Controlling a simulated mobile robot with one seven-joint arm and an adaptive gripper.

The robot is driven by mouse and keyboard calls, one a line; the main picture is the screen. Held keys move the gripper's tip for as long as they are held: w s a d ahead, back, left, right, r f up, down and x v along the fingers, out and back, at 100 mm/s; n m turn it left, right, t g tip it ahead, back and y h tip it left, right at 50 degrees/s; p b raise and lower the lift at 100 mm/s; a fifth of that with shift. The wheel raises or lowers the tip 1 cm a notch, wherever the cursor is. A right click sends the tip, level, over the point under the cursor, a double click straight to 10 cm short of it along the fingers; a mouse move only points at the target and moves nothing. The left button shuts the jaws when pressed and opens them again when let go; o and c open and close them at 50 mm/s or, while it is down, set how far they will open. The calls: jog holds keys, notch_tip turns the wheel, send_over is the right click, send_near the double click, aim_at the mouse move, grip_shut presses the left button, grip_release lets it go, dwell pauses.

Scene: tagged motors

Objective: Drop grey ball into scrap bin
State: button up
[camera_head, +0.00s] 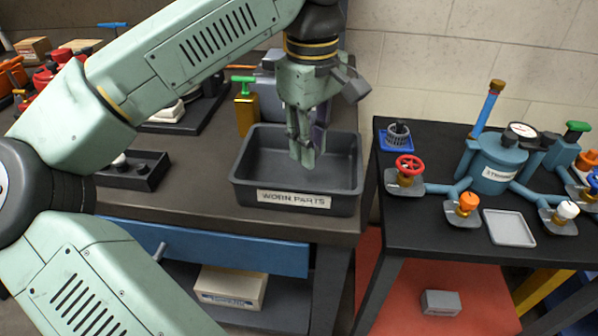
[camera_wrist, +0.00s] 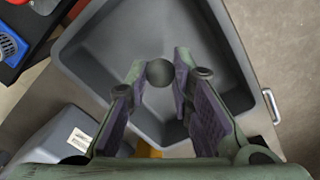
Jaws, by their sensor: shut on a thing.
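The small dark grey ball (camera_wrist: 160,73) sits between my fingertips in the wrist view. My gripper (camera_head: 302,150) is shut on it, pointing down over the dark grey bin (camera_head: 262,188) labelled "WORN PARTS". The bin also shows below the fingers in the wrist view (camera_wrist: 92,62); its visible floor is bare. The fingertips are within the bin's outline in both views; their exact height above its floor is hard to tell. The ball cannot be made out in the head view. No bin marked "scrap" is readable.
A yellow bottle with a green top (camera_head: 245,108) stands behind the bin. A dark tray (camera_head: 135,170) with a white ball lies to the left. The black table (camera_head: 440,235) at right carries blue pipework, valves and a grey tray (camera_head: 509,228).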

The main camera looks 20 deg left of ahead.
jog(key=o, duration=1)
